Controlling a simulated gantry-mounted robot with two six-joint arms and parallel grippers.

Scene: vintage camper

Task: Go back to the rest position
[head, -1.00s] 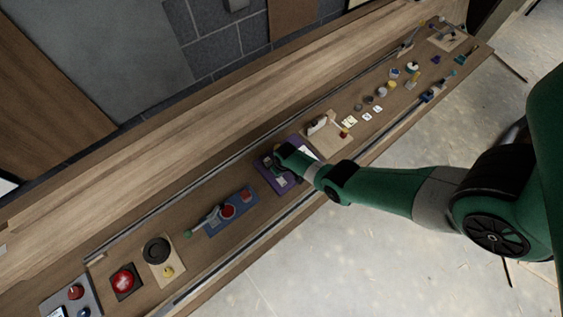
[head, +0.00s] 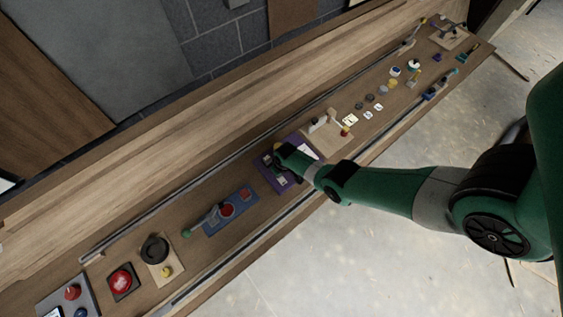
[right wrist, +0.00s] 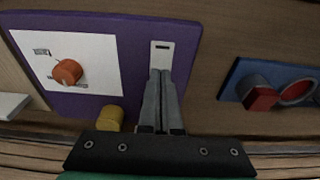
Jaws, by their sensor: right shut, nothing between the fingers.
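My right gripper (head: 278,160) reaches in from the right and is over the purple panel (head: 263,181) on the long wooden bench. In the right wrist view its two grey fingers (right wrist: 161,74) are together and empty. Their tips lie at the lower end of a small white plate (right wrist: 161,52) with a dark slot on the purple panel. Whether the tips touch it I cannot tell. An orange knob (right wrist: 67,72) on a white card and a yellow knob (right wrist: 110,117) are left of the fingers. My left gripper is not in view.
A blue panel (head: 213,229) with red parts is beside the purple one, and a light wooden board (head: 327,137) is on its other side. A red button (head: 122,281) and a black dial (head: 155,249) are nearer. Rails run along the bench. The concrete floor (head: 290,270) in front is mostly clear.

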